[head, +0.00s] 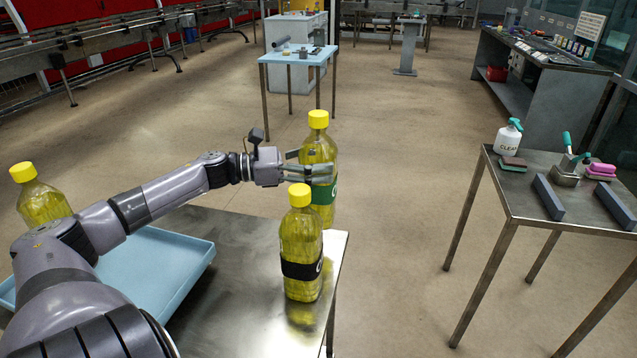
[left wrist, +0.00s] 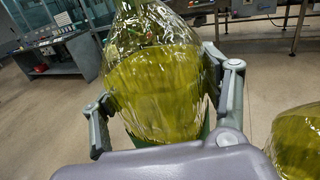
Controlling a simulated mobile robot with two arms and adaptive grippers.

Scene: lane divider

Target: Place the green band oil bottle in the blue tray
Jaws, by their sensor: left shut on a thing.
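The green band oil bottle (head: 320,153) has a yellow cap and yellow oil, and it stands upright near the far right corner of the steel table. My left gripper (head: 318,172) is shut on it around its body. In the left wrist view the bottle (left wrist: 155,80) fills the space between the two fingers (left wrist: 165,115), with a little of the green band below. The blue tray (head: 165,265) lies on the table at the left, partly hidden by my left arm. My right gripper is not in view.
A black band oil bottle (head: 301,245) stands close in front of the held one; a bottle (left wrist: 298,145) also shows at the right of the left wrist view. Another oil bottle (head: 40,195) stands at the far left beyond my arm. A side table (head: 540,205) stands apart at right.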

